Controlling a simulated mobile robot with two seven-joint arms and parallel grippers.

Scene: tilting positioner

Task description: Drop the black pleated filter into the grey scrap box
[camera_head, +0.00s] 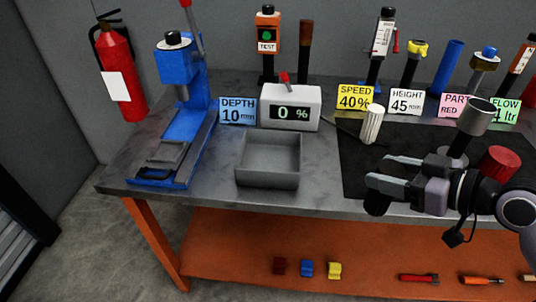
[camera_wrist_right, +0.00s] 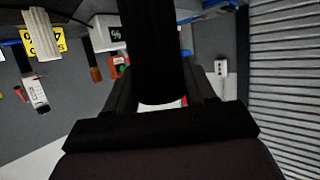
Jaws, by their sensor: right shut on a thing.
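The black pleated filter (camera_head: 376,203) is held in my right gripper (camera_head: 381,180), above the front edge of the bench. In the right wrist view the black filter (camera_wrist_right: 163,50) fills the middle between the fingers. My right gripper is shut on it; its pleats are too dark to make out. The grey scrap box (camera_head: 268,182) is an open, empty-looking box on the bench, to the left of the gripper and apart from it. My left gripper is not in view.
A white pleated filter (camera_head: 372,124) stands on the dark mat (camera_head: 358,160). A white display box (camera_head: 291,107) reading 0 % stands behind the scrap box. A blue press (camera_head: 180,110) is at the left. A red cap-like part (camera_head: 499,163) lies near my right arm.

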